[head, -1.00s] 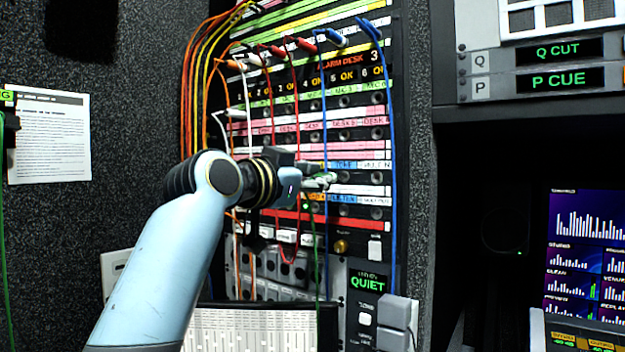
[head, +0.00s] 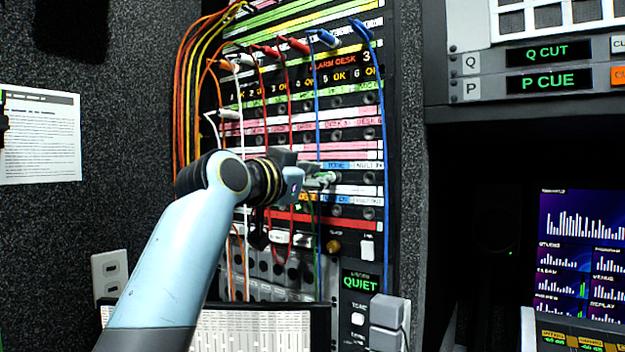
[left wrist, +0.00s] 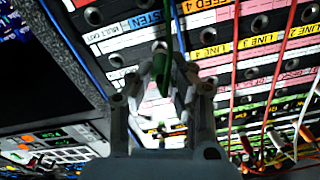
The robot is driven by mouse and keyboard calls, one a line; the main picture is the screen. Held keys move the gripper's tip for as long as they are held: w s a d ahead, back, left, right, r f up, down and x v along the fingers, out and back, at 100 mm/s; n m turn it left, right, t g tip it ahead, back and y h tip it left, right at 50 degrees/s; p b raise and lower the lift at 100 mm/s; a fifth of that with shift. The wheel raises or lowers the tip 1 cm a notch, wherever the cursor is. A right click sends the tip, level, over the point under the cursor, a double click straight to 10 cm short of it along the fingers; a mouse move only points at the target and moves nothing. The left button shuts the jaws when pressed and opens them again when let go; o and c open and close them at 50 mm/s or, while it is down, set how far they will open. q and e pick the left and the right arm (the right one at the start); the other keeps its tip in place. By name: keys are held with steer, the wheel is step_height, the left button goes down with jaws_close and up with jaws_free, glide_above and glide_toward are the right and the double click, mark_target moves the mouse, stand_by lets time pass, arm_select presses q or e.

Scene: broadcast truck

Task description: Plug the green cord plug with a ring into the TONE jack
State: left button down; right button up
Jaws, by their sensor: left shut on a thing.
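My left gripper (head: 318,176) is shut on the green cord plug (head: 328,178), close in front of the patch panel. The plug points at the row just under the blue TONE label (head: 336,165). In the left wrist view the green plug (left wrist: 162,76) stands between the two fingers (left wrist: 165,105), with its tip towards the panel. The TONE jack is hidden behind the plug and fingers. I cannot tell whether the tip is in the jack or just short of it. The ring on the plug is too small to make out. My right gripper is not in view.
A blue cord (head: 317,120) hangs down close beside the gripper, and another blue cord (head: 384,200) hangs farther right. Red cords (head: 289,120) and a white cord (head: 243,130) hang to the left. A grey box (head: 388,312) juts out below the panel.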

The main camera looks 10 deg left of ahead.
arm_select(q)
steer(key=shift+w, duration=0.2)
steer(key=shift+w+d, duration=0.15)
steer(key=shift+w, duration=0.15)
steer(key=c, duration=1.2)
jaws_free()
steer(key=shift+o, duration=0.2)
steer(key=v, duration=1.2)
